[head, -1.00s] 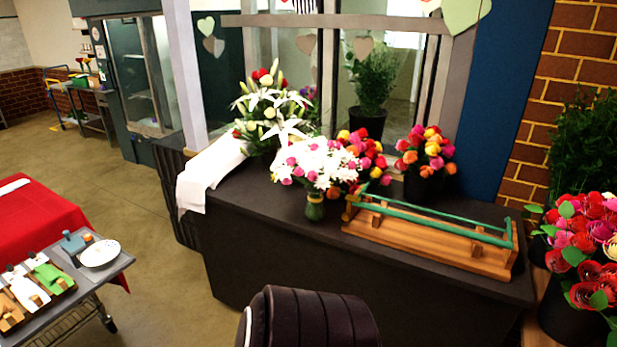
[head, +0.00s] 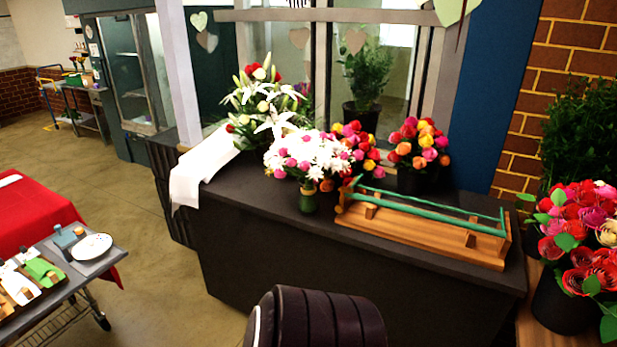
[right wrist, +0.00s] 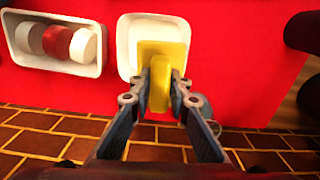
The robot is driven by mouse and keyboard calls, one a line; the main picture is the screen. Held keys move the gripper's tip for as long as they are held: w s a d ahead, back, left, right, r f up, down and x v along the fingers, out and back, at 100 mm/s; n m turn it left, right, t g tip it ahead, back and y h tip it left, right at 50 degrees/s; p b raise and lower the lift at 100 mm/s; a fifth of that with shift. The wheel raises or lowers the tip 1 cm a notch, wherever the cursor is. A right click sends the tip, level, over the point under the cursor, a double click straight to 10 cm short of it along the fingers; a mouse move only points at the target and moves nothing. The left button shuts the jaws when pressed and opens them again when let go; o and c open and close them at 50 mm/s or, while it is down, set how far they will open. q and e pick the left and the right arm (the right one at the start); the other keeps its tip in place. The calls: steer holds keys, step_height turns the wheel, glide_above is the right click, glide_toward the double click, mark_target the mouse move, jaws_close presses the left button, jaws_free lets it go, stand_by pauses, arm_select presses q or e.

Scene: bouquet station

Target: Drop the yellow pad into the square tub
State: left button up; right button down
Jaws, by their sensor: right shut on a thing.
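In the right wrist view my right gripper (right wrist: 160,85) is shut on the yellow pad (right wrist: 175,53). Part of the pad sticks out beyond the fingertips and part hangs between the fingers. The square tub (right wrist: 131,28) is white and lies beyond the fingertips on a red surface. The pad overlaps the tub's lower right part in this view and hides some of its inside. I cannot tell how high the pad is above the tub. My left gripper shows in neither view.
A white tray (right wrist: 30,62) with white and red round pieces sits left of the tub on the red cloth (right wrist: 235,50). In the head view a black table (head: 260,240) holds flowers and a wooden carrier (head: 420,235); a grey cart (head: 75,275) stands left.

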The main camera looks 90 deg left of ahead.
step_height(320, 180, down, 6)
steer(key=b, duration=0.3)
steer(key=c, duration=1.7)
jaws_free()
steer(key=shift+c, duration=0.2)
steer(key=shift+r, duration=0.1)
step_height(320, 180, up, 12)
steer(key=shift+f, duration=0.1)
